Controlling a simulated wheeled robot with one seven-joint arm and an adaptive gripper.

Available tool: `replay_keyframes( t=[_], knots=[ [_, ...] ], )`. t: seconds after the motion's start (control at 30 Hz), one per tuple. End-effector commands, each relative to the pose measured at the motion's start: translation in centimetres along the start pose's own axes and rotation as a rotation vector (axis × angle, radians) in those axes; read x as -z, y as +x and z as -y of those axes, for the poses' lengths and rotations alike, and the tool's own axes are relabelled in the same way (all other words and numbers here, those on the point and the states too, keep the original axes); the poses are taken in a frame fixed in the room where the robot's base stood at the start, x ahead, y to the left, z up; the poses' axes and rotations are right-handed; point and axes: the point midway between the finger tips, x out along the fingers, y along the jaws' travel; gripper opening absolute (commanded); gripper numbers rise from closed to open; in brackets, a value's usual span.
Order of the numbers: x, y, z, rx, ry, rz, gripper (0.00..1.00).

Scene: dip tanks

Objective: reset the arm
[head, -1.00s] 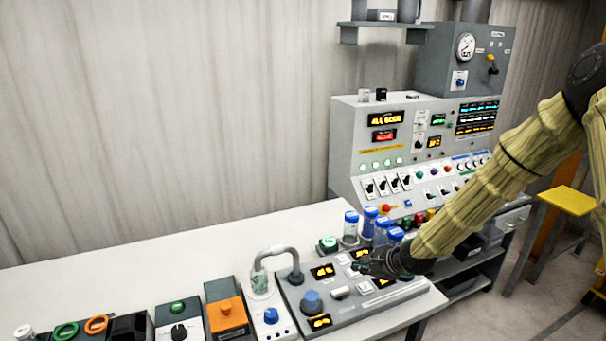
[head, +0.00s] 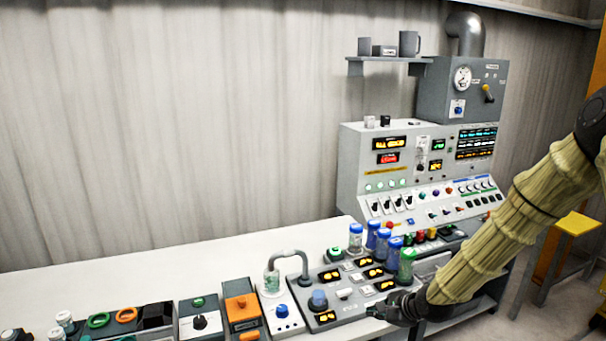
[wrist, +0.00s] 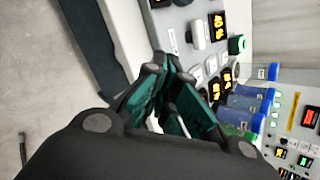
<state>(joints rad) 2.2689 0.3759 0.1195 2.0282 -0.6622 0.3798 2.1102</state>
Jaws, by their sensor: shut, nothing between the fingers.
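My arm comes in from the right in the head view, and my gripper (head: 385,308) is low over the front right edge of the grey dip panel (head: 350,312). In the wrist view the dark green fingers of my gripper (wrist: 168,108) are together with nothing between them. Whether the fingertips touch the panel or bench cannot be told. The panel carries amber displays, white buttons and a blue knob (head: 318,299). My forearm hides part of the bench's right end.
Blue-capped jars (head: 355,237) and a green jar (head: 406,264) stand behind the panel, close to my gripper. A control console (head: 420,165) stands behind them. Small devices, including an orange box (head: 240,308), line the bench's front left. The white bench (head: 150,275) is clear at the back left.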

Motion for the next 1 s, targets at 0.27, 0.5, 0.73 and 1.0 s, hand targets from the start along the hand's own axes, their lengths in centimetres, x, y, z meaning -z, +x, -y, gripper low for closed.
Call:
replay_keyframes(
  t=[0.27, 0.5, 0.73, 1.0],
  knots=[
    [1.2, 1.6, -5.3, -0.058, -0.129, -0.025, 0.00],
    [3.2, 2.9, -12.9, -0.144, -0.323, -0.053, 0.00],
    [6.0, 3.2, -23.1, -0.276, -0.596, -0.075, 0.00],
    [9.2, 1.5, -34.3, -0.454, -0.932, -0.065, 0.00]
  ],
)
